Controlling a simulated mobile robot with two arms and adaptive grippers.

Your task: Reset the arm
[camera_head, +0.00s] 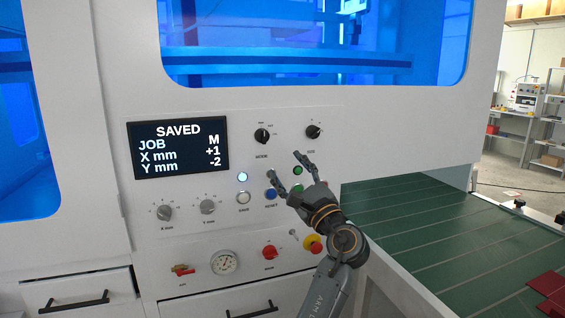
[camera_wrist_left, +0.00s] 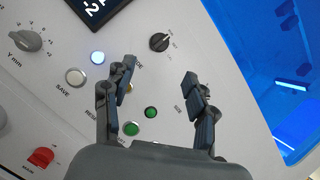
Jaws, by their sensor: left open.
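My left gripper (camera_head: 286,174) is open and empty in front of the machine's control panel (camera_head: 222,228). In the head view its fingers are near the blue RESET button (camera_head: 270,194) and a green button (camera_head: 298,170). In the left wrist view the open fingers (camera_wrist_left: 158,92) frame two green buttons (camera_wrist_left: 151,112). The screen (camera_head: 179,147) reads SAVED, JOB M, X mm +1, Y mm -2. My right gripper is in neither view.
The panel also carries a lit button (camera_head: 242,177), a white SAVE button (camera_head: 243,198), X and Y knobs (camera_head: 207,207), a MODE knob (camera_head: 262,136) and a red-and-yellow stop button (camera_head: 313,243). A green conveyor (camera_head: 430,230) with red pieces (camera_head: 548,284) lies to the right.

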